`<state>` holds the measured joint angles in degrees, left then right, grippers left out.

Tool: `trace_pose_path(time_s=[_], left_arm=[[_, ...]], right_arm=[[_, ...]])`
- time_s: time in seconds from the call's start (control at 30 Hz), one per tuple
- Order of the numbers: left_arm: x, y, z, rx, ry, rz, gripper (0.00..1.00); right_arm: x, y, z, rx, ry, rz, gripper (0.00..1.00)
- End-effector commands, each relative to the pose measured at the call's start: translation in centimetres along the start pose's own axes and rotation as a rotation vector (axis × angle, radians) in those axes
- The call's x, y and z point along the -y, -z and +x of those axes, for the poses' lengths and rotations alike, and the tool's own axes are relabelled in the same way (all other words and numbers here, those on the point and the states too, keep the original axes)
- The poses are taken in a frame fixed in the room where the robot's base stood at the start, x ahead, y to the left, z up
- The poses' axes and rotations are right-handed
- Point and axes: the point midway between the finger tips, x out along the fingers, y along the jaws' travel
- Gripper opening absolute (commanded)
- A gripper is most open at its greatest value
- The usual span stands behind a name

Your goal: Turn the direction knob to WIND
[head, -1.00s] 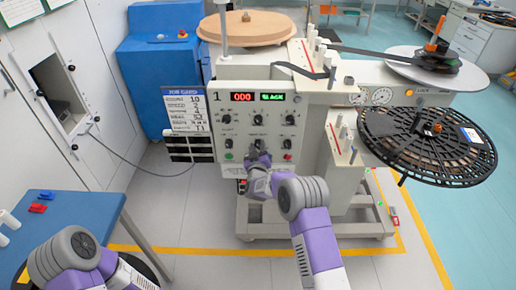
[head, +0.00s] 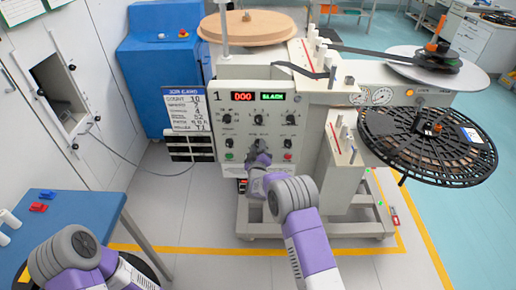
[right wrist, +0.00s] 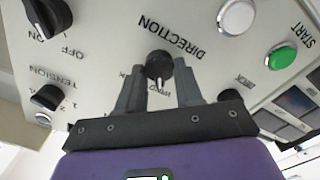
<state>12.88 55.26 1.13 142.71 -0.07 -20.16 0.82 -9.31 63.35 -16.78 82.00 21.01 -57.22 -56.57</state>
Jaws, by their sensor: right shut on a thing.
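The direction knob (right wrist: 159,64) is black with a white pointer, below the printed word DIRECTION in the upside-down right wrist view. In that view its pointer points down the picture, towards a small label that is partly hidden, so I cannot read the setting for sure. My right gripper (right wrist: 160,82) is shut on the knob, one finger on each side. In the head view my right gripper (head: 260,157) is at the lower middle of the control panel (head: 232,142) and covers most of the knob. My left arm shows at the lower left, but its gripper is out of view.
A green START button (right wrist: 281,57), a white button (right wrist: 236,17) and a TENSION knob (right wrist: 48,97) are near the gripper. A red display (head: 242,97) and a green display (head: 273,97) are above. A black reel (head: 428,145) sticks out at right. A blue table (head: 75,205) stands at left.

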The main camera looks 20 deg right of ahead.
Motion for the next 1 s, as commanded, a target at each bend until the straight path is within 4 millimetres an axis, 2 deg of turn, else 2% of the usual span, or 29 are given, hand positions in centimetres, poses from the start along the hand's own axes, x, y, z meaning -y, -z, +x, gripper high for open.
trace_pose_path(time_s=[0.03, 0.07, 0.2, 0.23, 0.5, 0.63, 1.0], left_arm=[[0.0, 0.0, 0.0, 0.000, 0.000, 0.000, 0.00], [0.0, 0.0, 0.0, 0.000, 0.000, 0.000, 0.00], [0.0, 0.0, 0.0, 0.000, 0.000, 0.000, 0.00], [0.0, 0.0, 0.0, 0.000, 0.000, 0.000, 0.00], [0.0, 0.0, 0.0, 0.000, 0.000, 0.000, 0.00], [-0.1, 0.0, -0.2, 0.000, 0.000, 0.000, 0.00], [-0.5, -0.1, -1.4, 0.000, 0.000, 0.000, 0.00]], right_arm=[[0.0, -0.1, 0.0, 0.001, 0.001, -0.003, 0.05], [0.0, -0.1, 0.0, 0.001, 0.001, -0.003, 0.37], [0.0, -0.1, 0.0, 0.001, 0.000, -0.002, 0.58], [0.0, -0.1, 0.0, 0.001, 0.000, -0.002, 0.61], [0.0, 0.0, -0.1, 0.000, 0.000, 0.000, 0.61], [0.0, 0.0, -0.7, 0.000, 0.001, -0.001, 0.61], [-0.1, 0.1, -5.7, 0.001, 0.002, -0.002, 0.61]])
